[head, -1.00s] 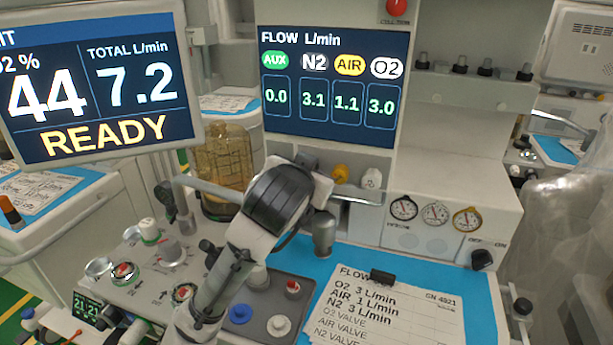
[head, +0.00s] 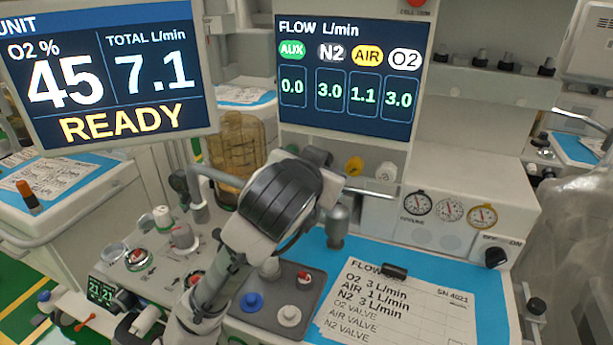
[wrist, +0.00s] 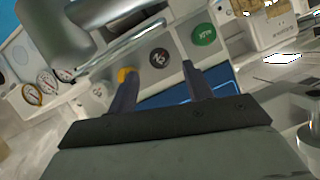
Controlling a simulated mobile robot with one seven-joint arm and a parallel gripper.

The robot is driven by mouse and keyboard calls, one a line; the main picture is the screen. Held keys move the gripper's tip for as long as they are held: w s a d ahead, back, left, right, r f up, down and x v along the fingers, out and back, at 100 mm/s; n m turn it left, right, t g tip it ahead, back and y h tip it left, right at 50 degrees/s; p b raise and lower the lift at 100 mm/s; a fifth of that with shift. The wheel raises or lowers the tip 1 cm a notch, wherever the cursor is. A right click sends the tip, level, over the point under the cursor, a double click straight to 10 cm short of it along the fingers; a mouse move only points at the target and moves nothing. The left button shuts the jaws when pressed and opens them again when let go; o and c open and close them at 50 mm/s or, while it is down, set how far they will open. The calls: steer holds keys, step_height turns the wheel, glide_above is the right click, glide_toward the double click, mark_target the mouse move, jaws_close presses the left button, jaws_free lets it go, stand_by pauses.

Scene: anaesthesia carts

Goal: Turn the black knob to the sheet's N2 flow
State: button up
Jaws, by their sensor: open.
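The black knob (head: 318,156) shows partly behind my arm in the head view, left of the yellow knob (head: 353,165) and white knob (head: 386,171). In the wrist view the black knob's round face (wrist: 159,58), marked N2, appears between the fingers of my open gripper (wrist: 158,74). The fingers look apart from it; the exact gap is unclear. The head view hides my fingers behind the arm. The flow screen (head: 345,75) reads N2 3.0, AIR 1.1, O2 3.0 and AUX 0.0. The sheet (head: 420,312) reads O2 3, AIR 1, N2 3 L/min.
A green knob face (wrist: 204,35) is right of the black one in the wrist view. A metal rail (head: 372,191) runs in front of the knobs. Gauges (head: 449,210) sit to the right. A grey tray (head: 262,315) lies below my arm. The left monitor (head: 105,75) reads READY.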

steer(key=b+v, duration=0.3)
steer(key=v, duration=0.6)
